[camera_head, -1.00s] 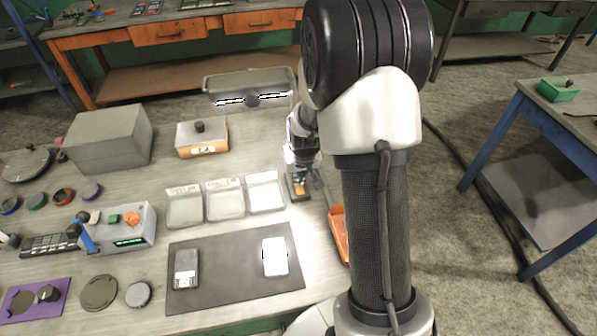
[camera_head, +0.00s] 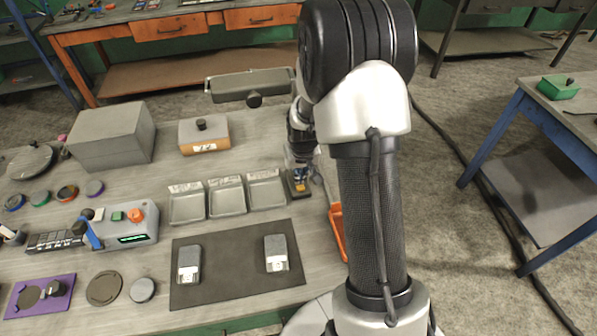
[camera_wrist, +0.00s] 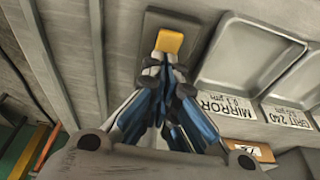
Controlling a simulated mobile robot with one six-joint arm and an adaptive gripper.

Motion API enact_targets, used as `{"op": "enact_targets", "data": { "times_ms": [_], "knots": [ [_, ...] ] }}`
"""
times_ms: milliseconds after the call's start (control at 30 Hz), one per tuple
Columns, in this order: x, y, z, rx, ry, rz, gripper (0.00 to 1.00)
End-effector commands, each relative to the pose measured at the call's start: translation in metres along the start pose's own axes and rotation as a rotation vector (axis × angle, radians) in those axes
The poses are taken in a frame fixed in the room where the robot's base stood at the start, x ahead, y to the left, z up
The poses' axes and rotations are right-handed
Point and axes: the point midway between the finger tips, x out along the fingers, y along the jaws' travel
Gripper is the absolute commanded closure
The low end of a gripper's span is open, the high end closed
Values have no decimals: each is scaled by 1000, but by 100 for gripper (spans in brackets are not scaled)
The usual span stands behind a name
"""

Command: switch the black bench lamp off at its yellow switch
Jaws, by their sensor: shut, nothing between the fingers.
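The bench lamp (camera_head: 235,86) has a long dark head at the back of the bench, and no light shows on it. Its yellow switch (camera_wrist: 170,41) sits on a dark base plate (camera_wrist: 150,28) in the wrist view. In the head view the yellow switch (camera_head: 301,187) is small, at the bench's right side beside the trays. My gripper (camera_wrist: 165,72) is shut and empty, with its fingertips at the near edge of the switch; I cannot tell whether they touch. In the head view my gripper (camera_head: 299,172) is just above the switch, partly hidden by my arm.
Several metal trays (camera_head: 227,211) stand just left of the switch. A dark mat (camera_head: 232,265) with two grey devices lies in front.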

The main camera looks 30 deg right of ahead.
Motion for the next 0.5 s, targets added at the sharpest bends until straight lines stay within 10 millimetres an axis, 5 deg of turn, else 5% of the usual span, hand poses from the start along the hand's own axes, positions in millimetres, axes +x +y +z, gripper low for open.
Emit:
{"op": "enact_targets", "data": {
  "times_ms": [500],
  "knots": [
    [-6, 0, 10, 0, -1, 0, 100]
  ]
}}
